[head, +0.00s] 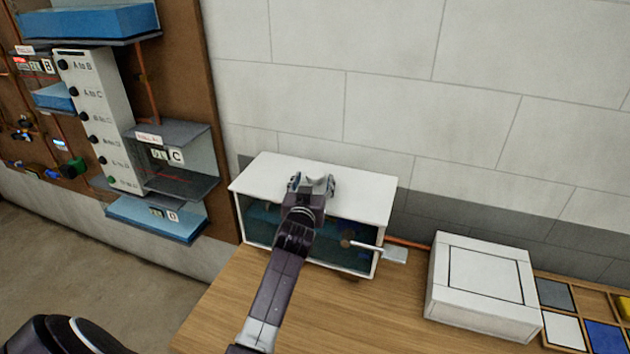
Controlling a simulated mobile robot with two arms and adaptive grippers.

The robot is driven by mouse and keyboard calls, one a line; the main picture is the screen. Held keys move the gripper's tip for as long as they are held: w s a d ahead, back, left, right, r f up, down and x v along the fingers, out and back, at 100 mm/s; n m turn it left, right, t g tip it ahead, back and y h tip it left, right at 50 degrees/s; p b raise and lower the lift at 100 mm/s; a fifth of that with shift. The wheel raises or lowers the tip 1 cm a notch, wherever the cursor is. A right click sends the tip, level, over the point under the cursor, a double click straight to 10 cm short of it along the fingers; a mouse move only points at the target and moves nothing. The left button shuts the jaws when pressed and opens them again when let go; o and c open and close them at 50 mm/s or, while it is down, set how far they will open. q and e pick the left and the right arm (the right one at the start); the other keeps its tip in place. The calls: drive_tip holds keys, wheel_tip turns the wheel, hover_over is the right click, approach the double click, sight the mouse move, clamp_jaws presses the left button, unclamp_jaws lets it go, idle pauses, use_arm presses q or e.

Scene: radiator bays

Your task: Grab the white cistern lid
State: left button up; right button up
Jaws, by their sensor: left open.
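The white cistern lid (355,191) lies on top of a glass-fronted cistern (325,246) that stands on the wooden bench against the wall. My left gripper (312,183) is open and appears over the middle of the lid, with its fingers pointing toward the wall. I cannot tell whether the fingers touch the lid. My left arm hides part of the lid's front edge and the cistern's front. A lever with a pale end plate (394,254) sticks out at the cistern's right. My right gripper is not in view.
A white box with a square panel (485,277) stands on the bench (235,305) to the right. Beyond it is a divided tray with coloured tiles (562,329). A brown board (180,60) with blue-filled tanks and a labelled button panel (98,115) hangs at the left.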

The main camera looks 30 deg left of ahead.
use_arm(q)
drive_tip(key=shift+x, duration=1.05)
drive_tip(key=shift+w+a, duration=0.1)
drive_tip(key=shift+w, duration=0.15)
drive_tip(key=c, duration=0.5)
clamp_jaws()
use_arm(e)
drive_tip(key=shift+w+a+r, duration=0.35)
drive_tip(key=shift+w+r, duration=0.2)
